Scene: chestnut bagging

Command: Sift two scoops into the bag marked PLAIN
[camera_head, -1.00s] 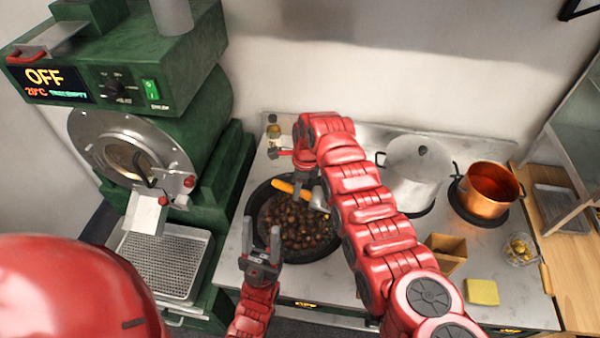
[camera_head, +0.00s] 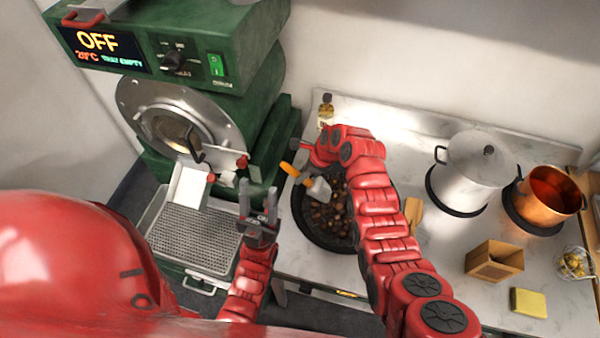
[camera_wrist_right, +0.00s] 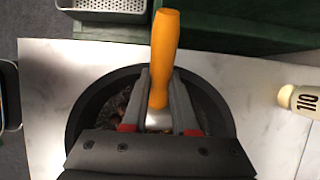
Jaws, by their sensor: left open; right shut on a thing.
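A black pan (camera_head: 305,222) of chestnuts (camera_head: 336,218) sits on the white counter. My right gripper (camera_wrist_right: 158,112) is shut on a scoop with an orange handle (camera_wrist_right: 165,50); in the head view the scoop's metal head (camera_head: 318,189) is over the pan's upper left part. Whether the scoop holds chestnuts is hidden. My left gripper (camera_head: 259,210) is open and empty, fingers pointing up the picture, between the roaster tray and the pan. No bag marked PLAIN can be made out in these frames.
The green roaster (camera_head: 240,90) reads OFF, with a mesh tray (camera_head: 195,238) below. A silver pot (camera_head: 470,165), copper pot (camera_head: 550,195), wooden box (camera_head: 494,261), yellow sponge (camera_head: 528,302) and glass bowl (camera_head: 574,264) stand right. A bottle (camera_head: 326,110) stands behind the pan.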

